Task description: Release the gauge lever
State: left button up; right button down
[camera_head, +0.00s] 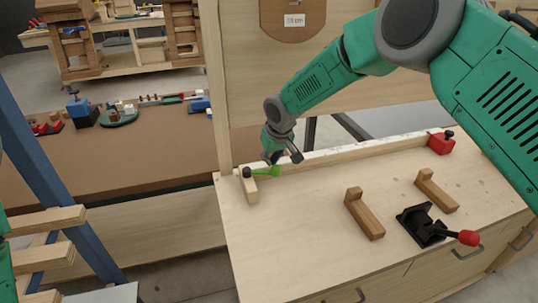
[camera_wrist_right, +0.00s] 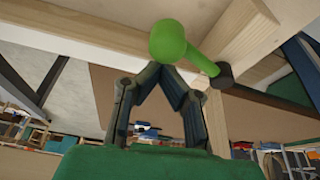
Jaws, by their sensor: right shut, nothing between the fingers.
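The gauge lever is a small bright green handle (camera_head: 263,171) with a round knob, on a dark pivot at the wooden block (camera_head: 250,188) at the bench's left back corner. It lies roughly level, its knob end to the right. In the right wrist view the green lever (camera_wrist_right: 168,42) shows large, just beyond the fingertips. My right gripper (camera_head: 271,160) points down at the knob end. Its fingers (camera_wrist_right: 156,70) converge, shut and empty, close to the knob; I cannot tell whether they touch it. My left gripper is out of view.
A pale fence (camera_head: 350,152) runs along the bench's back to a red stop block (camera_head: 441,142). Two brown wooden L-shaped pieces (camera_head: 364,214) and a black toggle clamp (camera_head: 421,225) with a red tip stand on the right. The bench's front left is clear.

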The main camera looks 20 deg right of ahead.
jog(key=shift+s+d+m, duration=0.15)
jog(key=shift+s+m, duration=0.1)
jog(key=shift+m, duration=0.05)
dwell(0.4)
